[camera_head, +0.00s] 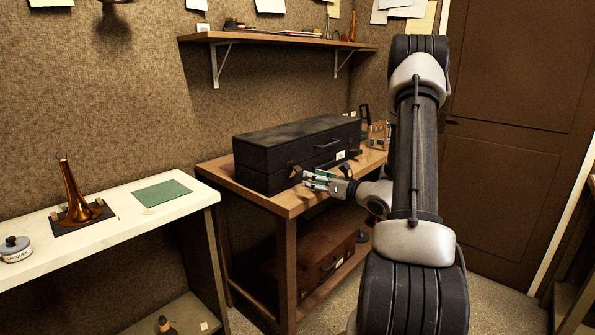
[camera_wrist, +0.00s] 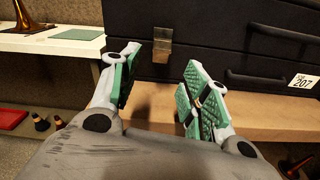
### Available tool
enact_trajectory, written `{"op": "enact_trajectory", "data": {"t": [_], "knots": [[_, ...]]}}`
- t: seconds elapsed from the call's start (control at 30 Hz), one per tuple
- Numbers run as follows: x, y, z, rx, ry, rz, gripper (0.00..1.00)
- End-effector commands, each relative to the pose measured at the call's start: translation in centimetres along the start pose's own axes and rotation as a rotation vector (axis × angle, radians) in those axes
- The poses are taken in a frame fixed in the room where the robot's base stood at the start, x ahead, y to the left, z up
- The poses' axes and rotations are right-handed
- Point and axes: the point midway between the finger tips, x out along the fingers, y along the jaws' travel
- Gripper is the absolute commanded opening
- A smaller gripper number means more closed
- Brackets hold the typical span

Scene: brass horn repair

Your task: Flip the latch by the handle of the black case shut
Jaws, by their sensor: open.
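The black case (camera_head: 300,150) lies on the wooden bench, and its front fills the upper part of the wrist view (camera_wrist: 210,30). A small brass-coloured latch (camera_wrist: 162,50) is on that front, left of the dark handle (camera_wrist: 285,32). The handle also shows in the head view (camera_head: 327,145). My gripper (camera_head: 312,180) is in front of the case's near left part. In the wrist view its green-padded fingers (camera_wrist: 162,62) are apart and empty, with the latch seen between and beyond their tips. I cannot tell whether they touch the case.
The wooden bench (camera_head: 283,202) has a brown case (camera_head: 325,265) on its lower shelf. A white table (camera_head: 125,222) at left holds a brass horn part (camera_head: 77,200) and a green mat (camera_head: 162,194). A wall shelf (camera_head: 280,40) hangs above. A white tag (camera_wrist: 303,84) is on the case front.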

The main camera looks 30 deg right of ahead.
Motion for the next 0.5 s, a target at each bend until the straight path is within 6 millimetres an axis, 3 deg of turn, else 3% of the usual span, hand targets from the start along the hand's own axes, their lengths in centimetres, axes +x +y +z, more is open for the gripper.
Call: {"op": "enact_trajectory", "data": {"t": [0.1,0.23,0.5], "knots": [[0.2,0.0,1.1,-0.133,-0.044,-0.004,0.46],[0.8,0.1,1.2,-0.185,-0.046,0.000,0.46],[5.2,0.2,1.3,-0.185,-0.044,0.003,0.46]]}}
